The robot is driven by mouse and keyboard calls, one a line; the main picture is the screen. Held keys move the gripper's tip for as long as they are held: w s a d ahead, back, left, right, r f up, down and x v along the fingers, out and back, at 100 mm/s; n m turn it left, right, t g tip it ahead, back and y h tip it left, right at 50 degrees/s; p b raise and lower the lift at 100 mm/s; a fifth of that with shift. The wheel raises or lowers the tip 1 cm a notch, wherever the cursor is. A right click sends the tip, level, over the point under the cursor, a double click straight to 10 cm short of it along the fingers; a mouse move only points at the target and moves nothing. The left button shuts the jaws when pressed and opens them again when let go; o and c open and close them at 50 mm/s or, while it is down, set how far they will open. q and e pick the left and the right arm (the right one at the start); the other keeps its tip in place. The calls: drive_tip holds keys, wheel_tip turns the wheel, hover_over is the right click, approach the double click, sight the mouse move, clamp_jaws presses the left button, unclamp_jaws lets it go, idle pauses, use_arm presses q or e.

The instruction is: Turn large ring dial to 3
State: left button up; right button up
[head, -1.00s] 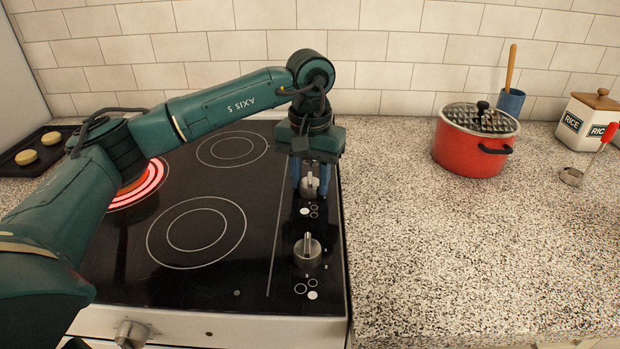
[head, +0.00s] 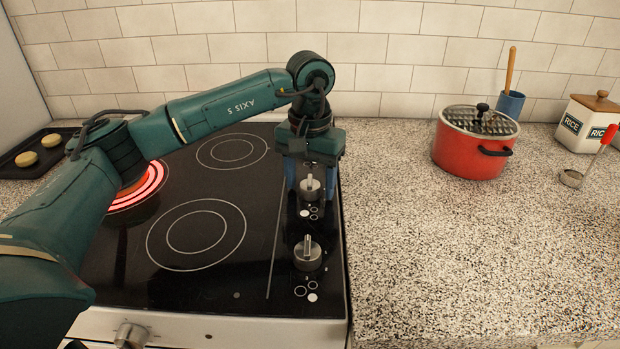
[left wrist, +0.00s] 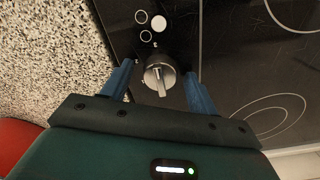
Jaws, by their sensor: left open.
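Two silver dials with raised grip bars stand on the black cooktop's right strip: a rear dial (head: 310,188) and a front dial (head: 307,255). Which one is the large ring dial I cannot tell for sure. My left gripper (head: 311,184) points down over the rear dial, its blue fingers open on either side. In the left wrist view the dial (left wrist: 159,75) sits between the spread fingertips (left wrist: 158,77), with gaps on both sides. Its bar runs nearly along the picture's vertical. The numbers around the rear dial are not readable. My right gripper is out of view.
The cooktop (head: 200,280) has a glowing red burner (head: 150,185) at left, near my arm. A red pot (head: 470,153) stands on the speckled counter (head: 440,250) at right. A front-panel knob (head: 131,335) shows low at left. The counter's front half is clear.

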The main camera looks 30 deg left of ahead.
sight(310, 179)
use_arm(q)
wheel_tip(310, 179, up, 13)
drive_tip(key=p, duration=0.1)
idle(0.5)
drive_tip(key=shift+r, duration=0.1)
